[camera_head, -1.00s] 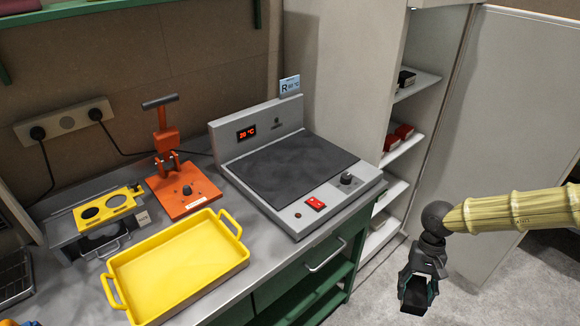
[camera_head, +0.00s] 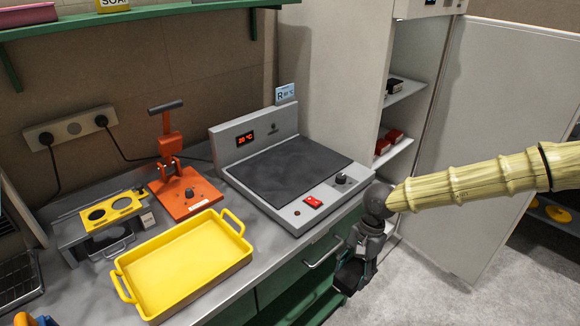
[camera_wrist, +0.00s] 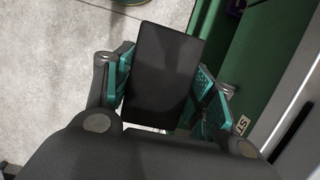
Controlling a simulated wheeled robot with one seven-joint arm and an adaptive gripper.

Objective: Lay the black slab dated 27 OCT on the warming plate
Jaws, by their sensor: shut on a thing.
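My gripper (camera_head: 350,276) hangs low in front of the bench, to the right of the green cabinet front. In the wrist view it is shut on a black slab (camera_wrist: 163,72), held between the two green-padded fingers. No date shows on the slab's visible face. The warming plate (camera_head: 286,170) is a grey unit on the bench with a flat dark top, a red switch, a knob and a red display that seems to read 20 °C. Its top is bare. My gripper is below and to the right of it, apart from it.
A yellow tray (camera_head: 188,265), empty, stands left of the plate. An orange press (camera_head: 185,192) and a yellow-topped stand (camera_head: 108,214) are behind it. An open cabinet (camera_head: 405,110) at the right holds a black item (camera_head: 394,85) and red items (camera_head: 390,140) on shelves.

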